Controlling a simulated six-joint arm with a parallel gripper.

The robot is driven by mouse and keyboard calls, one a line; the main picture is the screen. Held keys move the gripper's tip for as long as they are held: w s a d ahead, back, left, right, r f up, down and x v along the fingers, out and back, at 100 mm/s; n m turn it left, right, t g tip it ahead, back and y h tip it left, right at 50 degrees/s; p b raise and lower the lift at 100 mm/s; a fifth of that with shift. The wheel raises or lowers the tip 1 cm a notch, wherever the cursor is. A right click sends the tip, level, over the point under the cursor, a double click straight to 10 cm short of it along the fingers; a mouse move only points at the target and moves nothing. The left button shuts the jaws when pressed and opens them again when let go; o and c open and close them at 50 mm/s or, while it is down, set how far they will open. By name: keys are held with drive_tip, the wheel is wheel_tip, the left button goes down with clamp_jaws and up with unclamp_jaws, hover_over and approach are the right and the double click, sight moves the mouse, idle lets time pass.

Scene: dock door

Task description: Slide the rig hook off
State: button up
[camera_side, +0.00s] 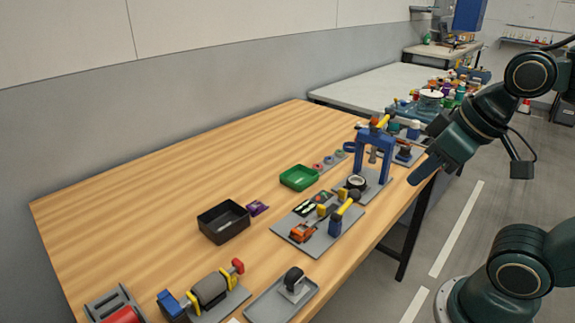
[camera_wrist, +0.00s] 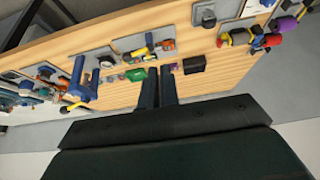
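A blue rig frame (camera_side: 386,165) stands on a grey plate near the right edge of the wooden table. A yellow and orange part (camera_side: 379,122) sits at its top, and a small grey part (camera_side: 373,153) hangs under the crossbar. Which of these is the hook is too small to tell. The blue frame also shows left of centre in the wrist view (camera_wrist: 94,85). My gripper (camera_side: 412,182) is in the air to the right of the rig, apart from it. In the wrist view its two dark fingers (camera_wrist: 161,80) stand apart with a narrow, empty gap.
On the table (camera_side: 150,205) are a green tray (camera_side: 299,178), a black bin (camera_side: 223,222), a grey plate with tools (camera_side: 318,233), and a roller fixture (camera_side: 208,290). A black tape roll (camera_side: 357,183) lies by the rig. The table's left half is mostly clear.

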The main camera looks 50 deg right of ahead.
drive_tip(key=o, duration=0.6)
drive_tip(key=shift+w, duration=0.15)
drive_tip(key=g, duration=0.6)
hover_over(322, 206)
wheel_tip(322, 206, down, 9)
drive_tip(key=shift+f, duration=0.1)
wheel_tip(322, 206, down, 14)
drive_tip(key=shift+r, duration=0.2)
